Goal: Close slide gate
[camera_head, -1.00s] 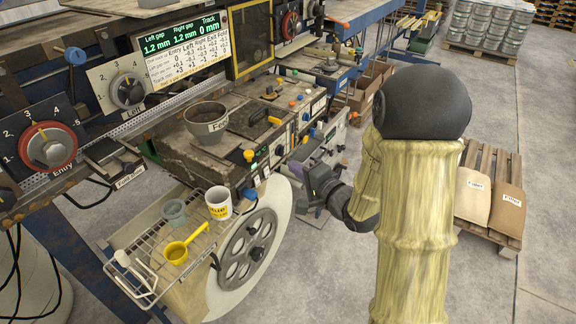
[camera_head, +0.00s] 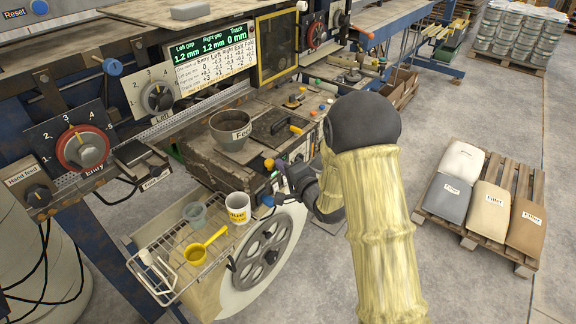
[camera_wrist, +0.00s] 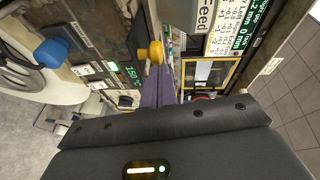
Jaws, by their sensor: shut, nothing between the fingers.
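The grey feed hopper (camera_head: 231,131) stands on the machine, with a yellow knob (camera_head: 269,164) at the machine's front edge below it. I cannot tell for sure which part is the slide gate; the yellow knob may be its handle. In the wrist view the yellow knob (camera_wrist: 155,52) is just beyond the fingertips, close to them. My gripper (camera_wrist: 158,72) is shut and empty, its fingers pointing at the knob; whether they touch is unclear. In the head view my gripper (camera_head: 284,184) is beside the machine front, partly hidden by my arm.
A blue knob (camera_head: 267,201) sits below the yellow one and shows left in the wrist view (camera_wrist: 50,53). A wire rack (camera_head: 180,256) holds a white cup (camera_head: 238,208) and a yellow scoop (camera_head: 205,245). A large reel (camera_head: 262,258) stands below. A pallet of bags (camera_head: 483,205) is at right.

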